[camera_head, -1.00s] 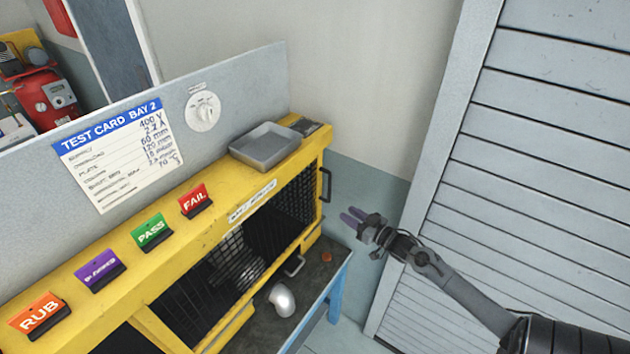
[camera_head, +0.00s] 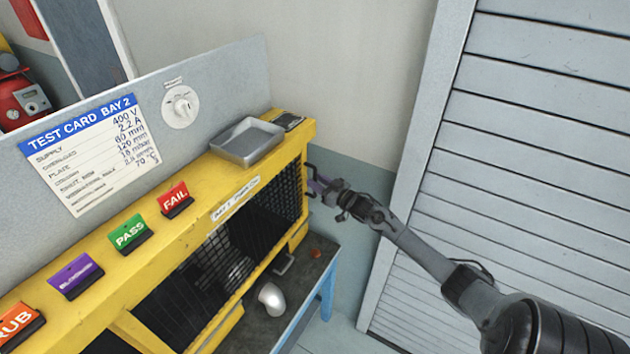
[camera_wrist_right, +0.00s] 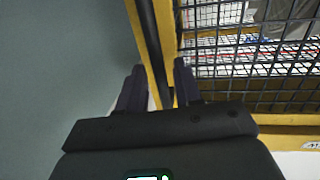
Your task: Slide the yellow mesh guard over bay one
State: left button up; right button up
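The yellow-framed mesh guard (camera_head: 284,204) stands upright at the right end of the yellow bench front, with dark bays behind and beside it. Its black mesh and yellow frame (camera_wrist_right: 168,30) fill the right of the right wrist view. A dark upright bar handle (camera_wrist_right: 150,45) runs along the frame's outer edge; in the head view it is partly hidden by my gripper. My right gripper (camera_head: 317,187) is at this handle. In the wrist view its two dark fingers (camera_wrist_right: 159,88) are apart, with the handle and frame edge showing in the gap; contact is unclear. My left gripper is not in view.
A grey tray (camera_head: 247,142) sits on the bench top, with several coloured tags such as FAIL (camera_head: 174,197) along it. A silver rounded object (camera_head: 271,298) lies on the dark lower shelf (camera_head: 300,290). A grey slatted shutter (camera_head: 530,150) stands at the right.

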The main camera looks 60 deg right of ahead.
jog(key=shift+w+d, duration=0.15)
jog(key=shift+w, duration=0.55)
grip_shut()
